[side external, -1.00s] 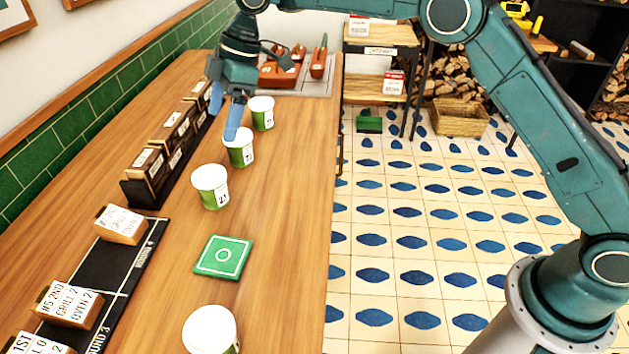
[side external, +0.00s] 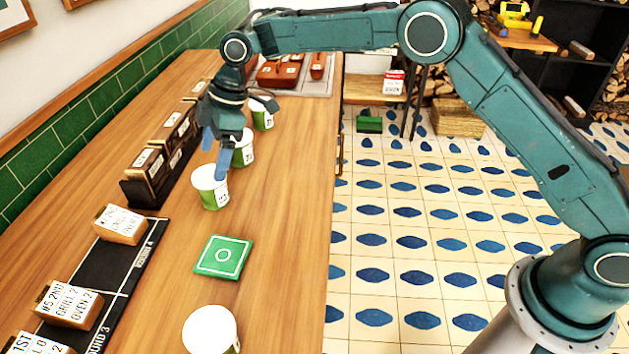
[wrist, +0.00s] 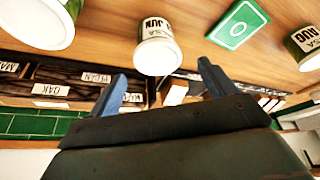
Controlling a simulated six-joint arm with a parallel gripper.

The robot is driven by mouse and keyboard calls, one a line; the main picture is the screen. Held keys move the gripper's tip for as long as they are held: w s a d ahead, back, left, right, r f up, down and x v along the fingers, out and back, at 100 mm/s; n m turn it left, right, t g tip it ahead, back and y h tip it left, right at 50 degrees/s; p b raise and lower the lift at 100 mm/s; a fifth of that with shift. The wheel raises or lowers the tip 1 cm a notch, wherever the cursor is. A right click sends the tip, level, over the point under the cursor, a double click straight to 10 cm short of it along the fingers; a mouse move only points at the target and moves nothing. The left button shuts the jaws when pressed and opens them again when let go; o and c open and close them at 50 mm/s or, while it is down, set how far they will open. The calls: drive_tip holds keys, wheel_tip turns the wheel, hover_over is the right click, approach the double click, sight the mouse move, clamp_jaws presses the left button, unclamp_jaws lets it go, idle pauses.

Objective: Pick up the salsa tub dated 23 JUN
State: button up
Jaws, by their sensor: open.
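A white-lidded tub with a green and white label (side external: 210,190) stands upright on the wooden counter, just behind the green square. In the wrist view the same tub (wrist: 157,50) shows "JUN" on its label; its day number is not clear to me. My gripper (side external: 214,155) is open and empty, above and slightly behind this tub. In the wrist view the tub lies ahead, between the two blue fingertips (wrist: 161,72), with no clear contact. A similar tub (side external: 243,152) stands behind it, partly hidden by my gripper, and another (side external: 263,114) farther back.
A front tub (side external: 208,330) reads "AUG" in the wrist view (wrist: 303,42). The green square (side external: 222,257) lies flat between tubs. Dark labelled boxes (side external: 160,160) and a black board with wooden blocks (side external: 95,285) line the left. The counter's right strip is clear.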

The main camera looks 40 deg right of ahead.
sight(209, 174)
drive_tip(key=shift+f, duration=0.2)
drive_tip(key=shift+x, duration=2.6)
drive_tip(key=shift+w, duration=0.15)
drive_tip(key=shift+r, duration=0.1)
drive_tip(key=c, duration=1.1)
drive_tip(key=shift+o, duration=0.2)
drive_tip(key=shift+r, duration=4.95)
